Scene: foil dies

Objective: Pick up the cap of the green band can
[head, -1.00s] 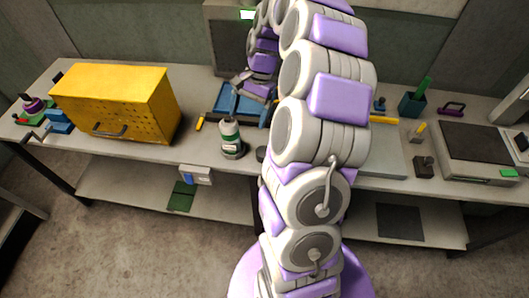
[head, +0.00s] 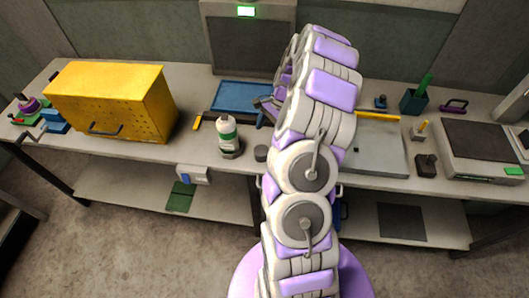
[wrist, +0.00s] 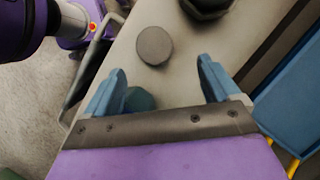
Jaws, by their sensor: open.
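The green band can (head: 228,134), white with a green band and a dark foot, stands upright on the bench left of my arm. A dark round cap (head: 261,153) lies flat on the bench just right of the can. In the wrist view the cap (wrist: 154,46) is a grey disc, beyond the fingertips and between their lines. My gripper (wrist: 161,68) is open with two blue fingers, empty and apart from the cap. In the head view my arm mostly hides the gripper. A dark faceted foot, probably the can's, shows at the wrist view's top edge.
A yellow cabinet (head: 112,100) stands left of the can. A blue tray (head: 240,96) lies behind it. A teal object (wrist: 139,99) is partly hidden by the left finger. The bench's front edge and rail (wrist: 92,62) run close to the cap.

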